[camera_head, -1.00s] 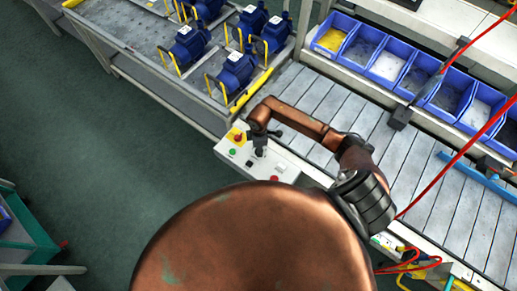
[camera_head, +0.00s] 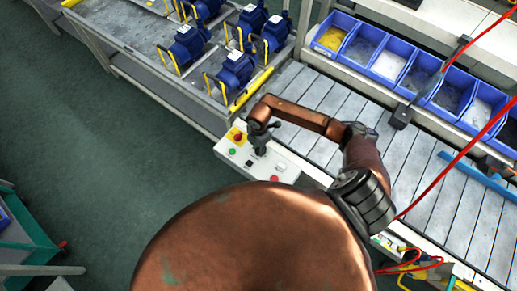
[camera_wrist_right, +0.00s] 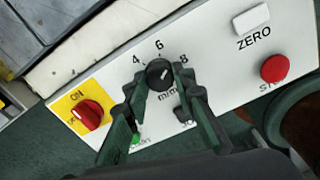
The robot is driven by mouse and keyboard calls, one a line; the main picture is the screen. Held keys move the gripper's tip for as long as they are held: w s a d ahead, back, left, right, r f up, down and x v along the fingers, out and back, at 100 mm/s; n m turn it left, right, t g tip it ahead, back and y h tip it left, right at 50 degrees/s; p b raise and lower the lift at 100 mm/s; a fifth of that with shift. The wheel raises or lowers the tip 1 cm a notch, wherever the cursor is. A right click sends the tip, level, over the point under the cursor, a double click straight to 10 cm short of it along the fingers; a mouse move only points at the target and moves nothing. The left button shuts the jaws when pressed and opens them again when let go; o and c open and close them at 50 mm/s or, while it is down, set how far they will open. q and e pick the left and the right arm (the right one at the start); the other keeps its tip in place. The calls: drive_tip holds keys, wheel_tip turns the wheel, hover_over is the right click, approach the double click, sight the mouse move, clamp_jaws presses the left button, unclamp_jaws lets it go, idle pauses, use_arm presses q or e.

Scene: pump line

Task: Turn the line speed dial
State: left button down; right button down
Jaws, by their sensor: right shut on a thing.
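The line speed dial (camera_wrist_right: 160,72) is a black round knob with a white mark on the white control panel (camera_wrist_right: 220,65). The numbers 4, 6 and 8 are printed around it. The white mark leans to the upper right, roughly between 6 and 8. My right gripper (camera_wrist_right: 160,82) is shut on the dial, one finger on each side of it. In the head view the gripper (camera_head: 259,147) is over the middle of the panel (camera_head: 233,160), and it hides the dial there. My left gripper is not in view.
On the panel are a red switch on a yellow plate (camera_wrist_right: 90,113), a green button (camera_wrist_right: 136,138), a white ZERO button (camera_wrist_right: 251,18) and a red stop button (camera_wrist_right: 274,68). A slatted conveyor (camera_head: 325,100), blue bins (camera_head: 386,62) and a table of blue pumps (camera_head: 235,70) stand beyond.

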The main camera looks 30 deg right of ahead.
drive_tip(key=n+b, duration=0.1)
drive_tip(key=n, duration=0.3)
drive_tip(key=shift+f+n, duration=0.1)
drive_tip(key=shift+n, duration=0.2)
drive_tip(key=n+b, duration=0.2)
drive_tip(key=n, duration=0.2)
drive_tip(key=shift+n, duration=0.3)
drive_tip(key=n+b, duration=0.3)
drive_tip(key=n, duration=0.2)
drive_tip(key=shift+s+n+b, duration=0.1)
drive_tip(key=shift+n+b, duration=0.8)
drive_tip(key=shift+n, duration=0.9)
drive_tip(key=c, duration=1.6)
unclamp_jaws()
drive_tip(key=shift+r, duration=0.2)
